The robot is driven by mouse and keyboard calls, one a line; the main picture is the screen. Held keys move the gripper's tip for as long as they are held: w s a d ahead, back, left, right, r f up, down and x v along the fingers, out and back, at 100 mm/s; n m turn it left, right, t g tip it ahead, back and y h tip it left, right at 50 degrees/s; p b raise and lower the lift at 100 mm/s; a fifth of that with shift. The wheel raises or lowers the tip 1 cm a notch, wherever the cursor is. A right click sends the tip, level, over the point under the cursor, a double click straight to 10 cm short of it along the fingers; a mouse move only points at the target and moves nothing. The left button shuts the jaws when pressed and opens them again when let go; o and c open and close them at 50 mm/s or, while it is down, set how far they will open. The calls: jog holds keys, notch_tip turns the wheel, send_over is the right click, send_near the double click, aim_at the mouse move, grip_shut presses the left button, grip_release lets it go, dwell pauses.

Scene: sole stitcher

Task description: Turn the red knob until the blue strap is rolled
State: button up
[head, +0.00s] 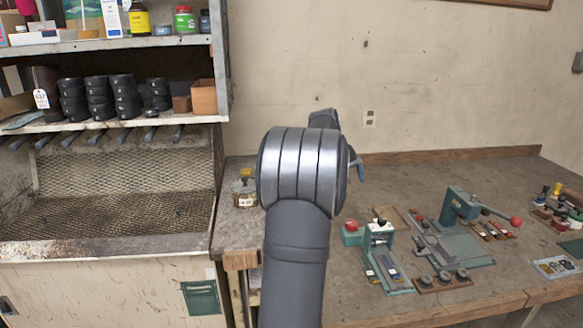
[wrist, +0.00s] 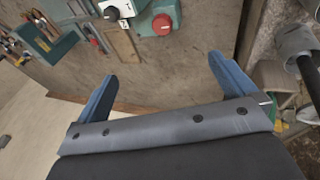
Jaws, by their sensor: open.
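The red knob (head: 351,226) is on the left side of a small teal device (head: 379,236) on the workbench, right of my arm in the head view. A dark bluish strip (head: 387,267) lies along its front part; I cannot tell whether this is the blue strap. In the wrist view, a red knob (wrist: 162,23) shows at the top, beside a teal body (wrist: 175,8). My gripper (wrist: 160,67) is open and empty, its two blue fingers spread apart, and the knob is beyond them, not touched. In the head view my gripper is mostly hidden behind my arm.
A teal lever press (head: 458,208) with a red-ended handle stands right of the device. A rack of small round parts (head: 442,281) is in front. A metal shelf (head: 110,125) stands left. The bench's left middle (head: 345,290) is clear.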

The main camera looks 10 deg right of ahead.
jog(key=shift+c, duration=0.4)
jog(key=c, duration=1)
jog(key=n, duration=2.7)
send_near(352, 223)
jog(key=shift+t+y, duration=0.4)
jog(key=x, duration=0.9)
jog(key=shift+s+d, duration=0.25)
jog(key=shift+d, duration=0.1)
jog(key=shift+c, duration=0.2)
jog(key=c, duration=0.7)
